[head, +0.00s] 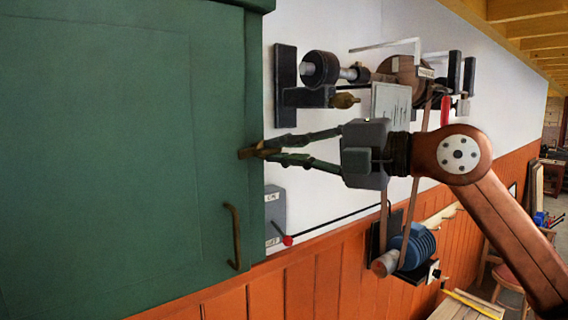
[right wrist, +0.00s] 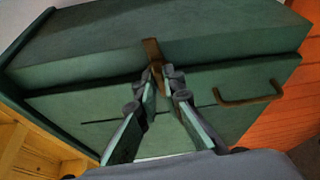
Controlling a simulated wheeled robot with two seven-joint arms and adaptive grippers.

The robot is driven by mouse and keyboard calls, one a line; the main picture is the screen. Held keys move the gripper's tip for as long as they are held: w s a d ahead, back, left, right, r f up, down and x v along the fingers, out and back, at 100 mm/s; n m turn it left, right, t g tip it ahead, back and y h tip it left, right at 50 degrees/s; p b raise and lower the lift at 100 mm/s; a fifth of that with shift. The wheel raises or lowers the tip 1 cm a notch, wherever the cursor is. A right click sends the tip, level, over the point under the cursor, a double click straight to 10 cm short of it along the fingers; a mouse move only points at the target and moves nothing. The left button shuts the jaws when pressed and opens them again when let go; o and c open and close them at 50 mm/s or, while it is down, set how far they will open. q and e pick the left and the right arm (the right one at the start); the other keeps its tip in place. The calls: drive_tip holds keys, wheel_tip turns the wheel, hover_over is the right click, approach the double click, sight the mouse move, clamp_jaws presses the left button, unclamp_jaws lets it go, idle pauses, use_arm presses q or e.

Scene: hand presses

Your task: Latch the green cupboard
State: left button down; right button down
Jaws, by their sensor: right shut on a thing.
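The green cupboard (head: 110,140) fills the left of the head view, and its door front looks closed or nearly so. A brass-brown latch (head: 246,153) sits at the door's right edge; in the right wrist view it is a short upright strip (right wrist: 151,49) across the seam between door and side. A brown pull handle (head: 236,237) is on the door below the latch. My right gripper (head: 264,149) comes from the right, with its fingertips shut on the latch's end. The fingertips partly hide the latch. My left gripper is not in view.
To the right, a wall-mounted machine (head: 400,75) with shafts, pulleys and belts stands behind my right arm. A blue motor (head: 413,246) is below it. A grey switch box (head: 274,214) with a red-knobbed lever is close to the cupboard's right side.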

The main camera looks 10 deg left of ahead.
drive_tip(key=shift+a+f+m+y+b, duration=0.15)
drive_tip(key=shift+f+m+y+b, duration=0.15)
drive_tip(key=shift+m+b, duration=0.4)
drive_tip(key=shift+r, duration=0.1)
drive_tip(key=c, duration=2.1)
unclamp_jaws()
drive_tip(key=shift+s, duration=0.1)
drive_tip(key=shift+o, duration=0.3)
drive_tip(key=shift+a, duration=0.1)
drive_tip(key=shift+d, duration=0.5)
drive_tip(key=v, duration=1.1)
